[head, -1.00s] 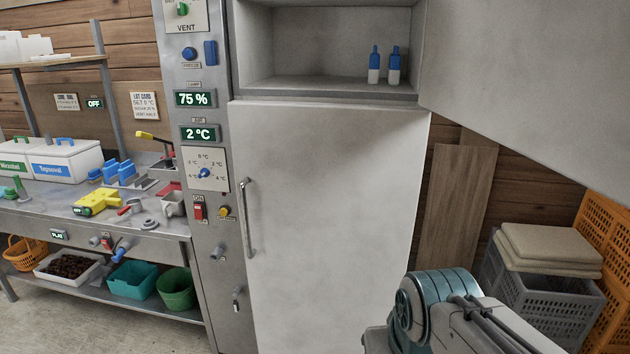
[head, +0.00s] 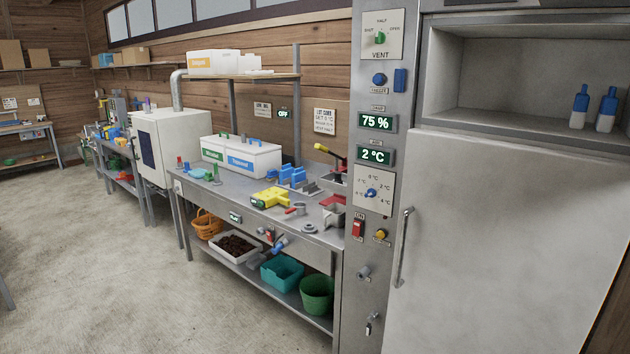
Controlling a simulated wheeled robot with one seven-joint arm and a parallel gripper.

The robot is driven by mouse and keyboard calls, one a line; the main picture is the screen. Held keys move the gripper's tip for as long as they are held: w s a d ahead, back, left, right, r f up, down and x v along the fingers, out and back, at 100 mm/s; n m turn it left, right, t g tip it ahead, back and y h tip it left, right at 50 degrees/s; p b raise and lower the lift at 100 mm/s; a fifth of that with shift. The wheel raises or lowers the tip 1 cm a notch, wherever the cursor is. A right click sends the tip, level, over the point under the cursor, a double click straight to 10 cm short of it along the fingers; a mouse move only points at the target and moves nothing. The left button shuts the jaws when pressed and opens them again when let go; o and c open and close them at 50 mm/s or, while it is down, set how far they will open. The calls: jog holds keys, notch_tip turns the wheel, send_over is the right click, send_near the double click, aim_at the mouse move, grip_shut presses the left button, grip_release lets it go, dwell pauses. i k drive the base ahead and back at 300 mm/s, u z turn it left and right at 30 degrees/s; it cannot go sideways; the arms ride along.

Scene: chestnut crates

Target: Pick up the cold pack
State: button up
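I cannot pick out the cold pack for sure in the head view. Two blue-and-white bottle-shaped items, a left one (head: 580,106) and a right one (head: 607,109), stand upright in the open upper compartment (head: 470,82) of the tall grey cabinet. Blue block-like pieces (head: 292,176) sit on the steel workbench (head: 240,194), behind a yellow tool (head: 271,197). They are too small to identify. My gripper is out of view.
The cabinet's large lower door (head: 490,240) is shut, with a vertical handle (head: 403,248). Its panel reads 75 % and 2 °C. Under the bench stand a teal bin (head: 282,273), a green bucket (head: 317,294) and a white tray (head: 236,248). Open concrete floor (head: 110,270) lies left.

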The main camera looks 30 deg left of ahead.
aim_at(286, 171)
jog(key=u, duration=0.5)
jog(key=i, duration=0.7)
jog(key=u, duration=1.4)
jog(key=i, duration=1.45)
jog(key=u, duration=0.5)
jog(key=i, duration=1.55)
jog(key=z, duration=0.6)
jog(key=i, duration=1.4)
jog(key=z, duration=1.45)
jog(key=i, duration=0.65)
jog(key=z, duration=0.45)
